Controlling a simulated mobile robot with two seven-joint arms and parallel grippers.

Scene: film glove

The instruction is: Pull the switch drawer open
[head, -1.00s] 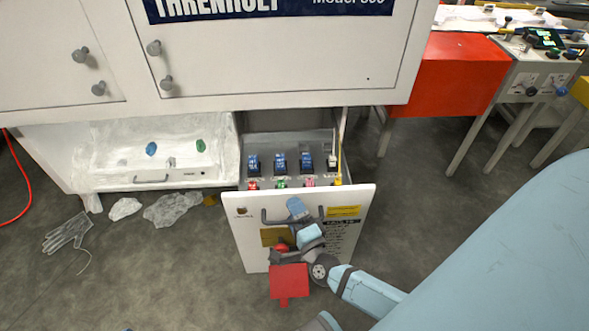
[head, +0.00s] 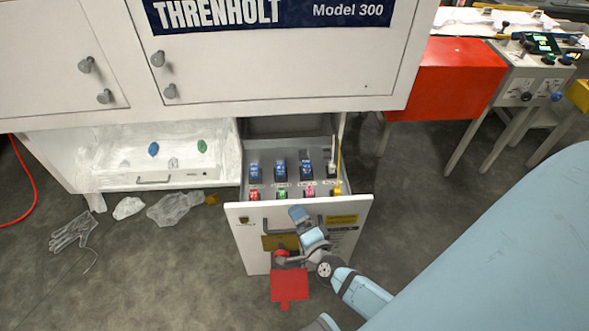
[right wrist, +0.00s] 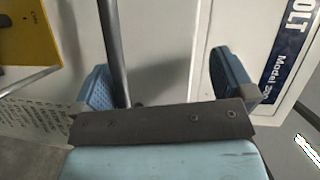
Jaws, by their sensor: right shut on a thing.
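The switch drawer (head: 255,235) has a white front and stands pulled out below the Threnholt cabinet. Its grey inside shows several blue switches (head: 280,170) and a row of small coloured ones. The dark bar handle (head: 270,224) crosses its front. My right gripper (head: 300,215) is at the right part of this handle and shut on it. In the right wrist view the handle bar (right wrist: 112,50) runs between the blue fingers of my right gripper (right wrist: 165,85), close to the left finger. My left gripper is not in view.
A plastic-draped compartment (head: 110,160) is left of the drawer. A clear glove (head: 73,230) and crumpled film (head: 175,208) lie on the floor. A red plate (head: 289,284) shows below my gripper. A red box-like unit (head: 440,75) stands right. Floor before the drawer looks clear.

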